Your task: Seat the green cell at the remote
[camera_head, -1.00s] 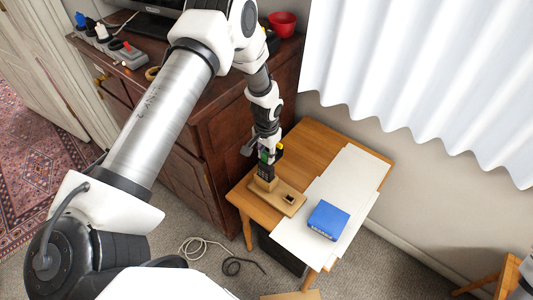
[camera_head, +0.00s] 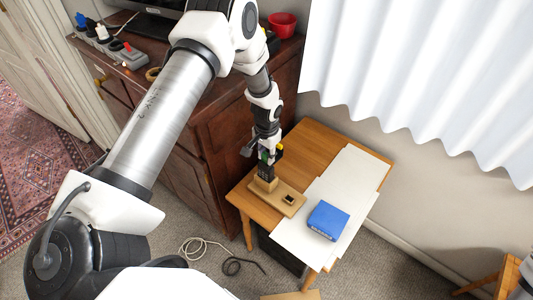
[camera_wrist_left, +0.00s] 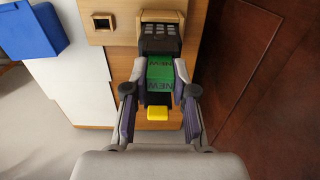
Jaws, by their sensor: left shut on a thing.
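The green cell (camera_wrist_left: 159,75), marked "NEW", is between the fingers of my left gripper (camera_wrist_left: 158,88), which is shut on it. In the head view the left gripper (camera_head: 267,155) is over the near left part of the small table. The black remote (camera_wrist_left: 160,40), with rows of buttons, stands in a wooden holder (camera_wrist_left: 162,17) just beyond the cell. In the wrist view the cell lines up with the remote and appears to meet its near end; whether it is seated cannot be told. A yellow piece (camera_wrist_left: 158,113) shows behind the cell. My right gripper is not in view.
The holder is on a wooden board (camera_head: 279,194) with a square socket (camera_head: 289,199). A blue box (camera_head: 327,220) lies on white sheets (camera_head: 350,178) to the right. The dark dresser (camera_head: 225,130) stands close on the left. Cables (camera_head: 240,265) lie on the carpet.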

